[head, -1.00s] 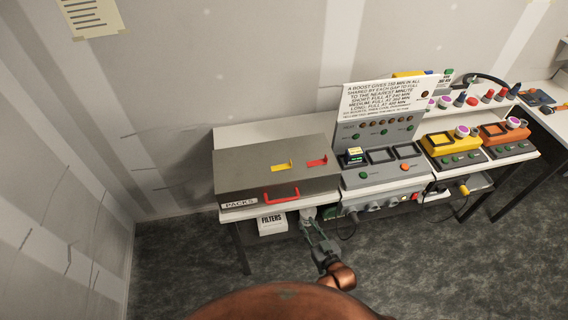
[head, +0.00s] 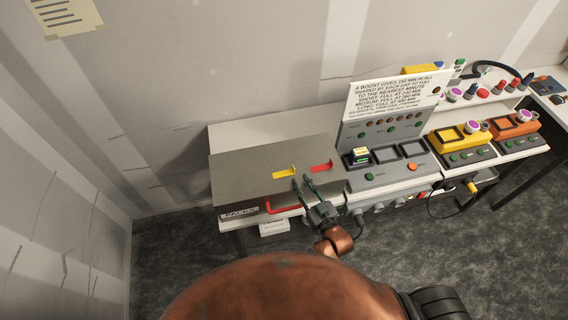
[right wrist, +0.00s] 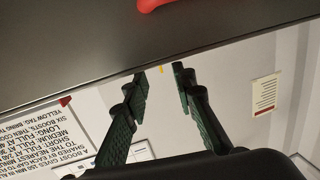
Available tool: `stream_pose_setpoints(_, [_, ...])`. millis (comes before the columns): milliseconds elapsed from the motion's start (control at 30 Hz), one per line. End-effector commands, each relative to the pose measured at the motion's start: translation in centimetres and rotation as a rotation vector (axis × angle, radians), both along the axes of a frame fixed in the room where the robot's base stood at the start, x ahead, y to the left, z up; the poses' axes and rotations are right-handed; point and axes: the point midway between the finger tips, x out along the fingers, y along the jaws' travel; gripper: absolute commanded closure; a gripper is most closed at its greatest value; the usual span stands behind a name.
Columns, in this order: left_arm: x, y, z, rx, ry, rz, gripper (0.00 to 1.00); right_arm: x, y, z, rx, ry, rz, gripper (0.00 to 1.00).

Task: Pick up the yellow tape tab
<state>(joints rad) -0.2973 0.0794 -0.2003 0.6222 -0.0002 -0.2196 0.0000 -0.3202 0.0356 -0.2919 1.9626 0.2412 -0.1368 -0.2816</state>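The yellow tape tab (head: 285,173) sits on the top of the grey PACKS box (head: 236,172), toward its right half. A small piece of it shows between the fingers in the right wrist view (right wrist: 161,69). My right gripper (head: 304,183) is open and empty, with its fingers spread around nothing. In the head view its fingertips appear just right of and slightly below the yellow tab, over the front right part of the box. The fingers also show apart in the right wrist view (right wrist: 161,78). My left gripper is not in view.
A red tab (head: 321,166) lies right of the yellow tab. A red handle (head: 284,208) is on the box front. A grey panel device (head: 388,172) with a printed sign (head: 402,92) stands close on the right. Clear bench top (head: 262,133) shows behind the box.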

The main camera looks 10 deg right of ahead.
Motion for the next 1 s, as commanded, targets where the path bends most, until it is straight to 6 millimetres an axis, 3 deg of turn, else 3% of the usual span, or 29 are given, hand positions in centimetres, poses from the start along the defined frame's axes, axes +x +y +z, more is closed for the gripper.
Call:
stream_pose_setpoints(367, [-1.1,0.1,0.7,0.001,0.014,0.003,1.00,2.9,0.6,0.2,0.002,-0.001,-0.001,0.75])
stream_pose_setpoints(700, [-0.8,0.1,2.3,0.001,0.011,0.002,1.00,7.2,1.6,0.6,0.000,0.001,0.000,0.75])
stream_pose_setpoints(1000, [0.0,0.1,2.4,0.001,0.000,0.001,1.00,7.6,1.7,0.4,0.000,0.001,0.000,0.75])
